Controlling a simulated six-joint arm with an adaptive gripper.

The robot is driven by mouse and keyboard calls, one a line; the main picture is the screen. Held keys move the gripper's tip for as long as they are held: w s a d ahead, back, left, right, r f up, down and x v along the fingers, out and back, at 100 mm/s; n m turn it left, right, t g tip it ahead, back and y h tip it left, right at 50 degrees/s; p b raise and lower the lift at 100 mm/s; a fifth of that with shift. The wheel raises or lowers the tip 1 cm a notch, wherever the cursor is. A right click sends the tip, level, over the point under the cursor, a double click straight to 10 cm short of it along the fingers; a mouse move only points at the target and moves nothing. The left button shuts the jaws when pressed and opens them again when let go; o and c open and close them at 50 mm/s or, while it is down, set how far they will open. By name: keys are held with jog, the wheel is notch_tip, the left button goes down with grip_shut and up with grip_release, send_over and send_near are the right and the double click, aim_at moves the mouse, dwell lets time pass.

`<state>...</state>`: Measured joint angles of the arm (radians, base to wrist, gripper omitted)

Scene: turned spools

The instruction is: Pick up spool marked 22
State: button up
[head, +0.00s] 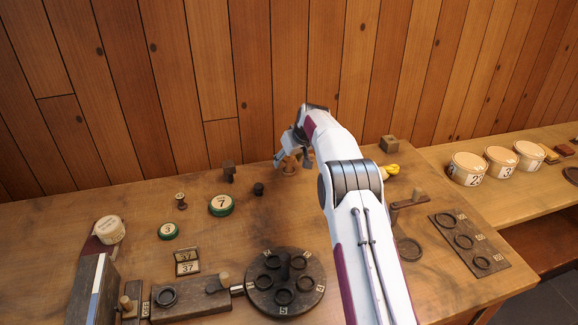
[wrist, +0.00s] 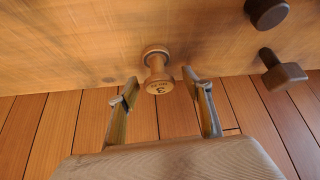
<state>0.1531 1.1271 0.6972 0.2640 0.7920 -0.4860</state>
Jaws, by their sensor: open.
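A light wooden spool (wrist: 156,62) stands on the table in the wrist view. In the head view the same spool (head: 289,168) is partly hidden under my gripper (head: 292,155), near the back wall.
Two dark knobs (head: 229,171) (head: 258,188) stand left of my gripper. Green-rimmed discs marked 7 (head: 221,205) and 3 (head: 168,231) lie nearer. A round dark holder (head: 285,283) is at the front. A yellow object (head: 391,169) and wooden block (head: 389,144) are right of my arm.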

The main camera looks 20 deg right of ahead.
aim_at(290, 159)
jog(key=shift+c, duration=0.4)
jog(key=c, duration=1)
jog(key=shift+r, duration=0.15)
jog(key=shift+r, duration=1.65)
jog(key=shift+s, duration=0.15)
jog(key=shift+s+d, duration=0.1)
jog(key=shift+s, duration=0.1)
jog(key=shift+s+d, duration=0.55)
jog(key=shift+s, duration=2.3)
jog(key=shift+s+d, duration=0.55)
jog(key=shift+s, duration=2.25)
jog(key=shift+s+d, duration=0.55)
jog(key=shift+s, duration=2.3)
